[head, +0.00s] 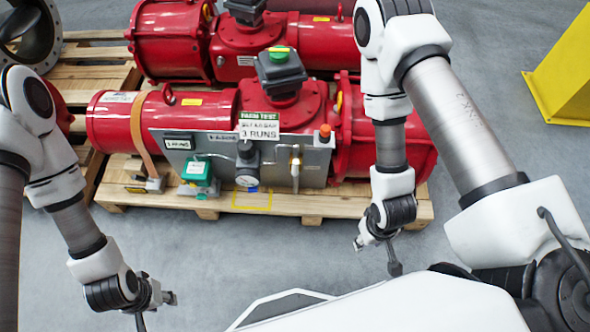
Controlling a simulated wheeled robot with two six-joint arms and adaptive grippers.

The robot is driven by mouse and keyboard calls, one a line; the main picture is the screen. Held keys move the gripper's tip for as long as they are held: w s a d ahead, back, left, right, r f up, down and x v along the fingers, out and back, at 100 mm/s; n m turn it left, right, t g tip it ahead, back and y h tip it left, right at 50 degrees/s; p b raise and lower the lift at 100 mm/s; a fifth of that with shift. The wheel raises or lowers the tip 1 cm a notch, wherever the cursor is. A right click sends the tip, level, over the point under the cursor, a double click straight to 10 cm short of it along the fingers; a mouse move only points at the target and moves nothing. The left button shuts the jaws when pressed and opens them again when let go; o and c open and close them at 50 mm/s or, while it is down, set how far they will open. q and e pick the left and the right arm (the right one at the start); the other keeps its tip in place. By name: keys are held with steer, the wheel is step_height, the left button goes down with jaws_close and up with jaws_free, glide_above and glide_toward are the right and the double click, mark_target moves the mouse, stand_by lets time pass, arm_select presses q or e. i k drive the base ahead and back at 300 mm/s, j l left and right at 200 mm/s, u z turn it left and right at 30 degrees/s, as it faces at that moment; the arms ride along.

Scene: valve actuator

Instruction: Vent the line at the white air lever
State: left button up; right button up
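The white air lever (295,168) stands upright on a brass fitting at the right part of the grey panel (316,165), which is fixed in front of a red actuator (108,122). My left gripper (165,298) is low at the left, in front of the pallet and well apart from the panel. My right gripper (374,250) hangs to the right of the lever and nearer to me, apart from it. Neither gripper touches the lever. I see nothing held in either gripper, but their finger gaps are too small to make out.
The panel also carries a green-capped device (197,171), a pressure gauge (247,177) under a dark knob and an orange button (325,130). A wooden pallet (312,204) bears the actuator. A yellow post (565,75) stands at right. Grey floor (250,255) before the pallet is clear.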

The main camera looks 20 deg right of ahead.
mark_target(295, 172)
steer(key=k+j+z, duration=0.1)
steer(key=z, duration=0.35)
steer(key=j+z, duration=0.1)
steer(key=z, duration=0.3)
steer(key=k+z, duration=0.15)
steer(key=z, duration=0.3)
steer(key=k+z, duration=0.1)
steer(key=z, duration=0.3)
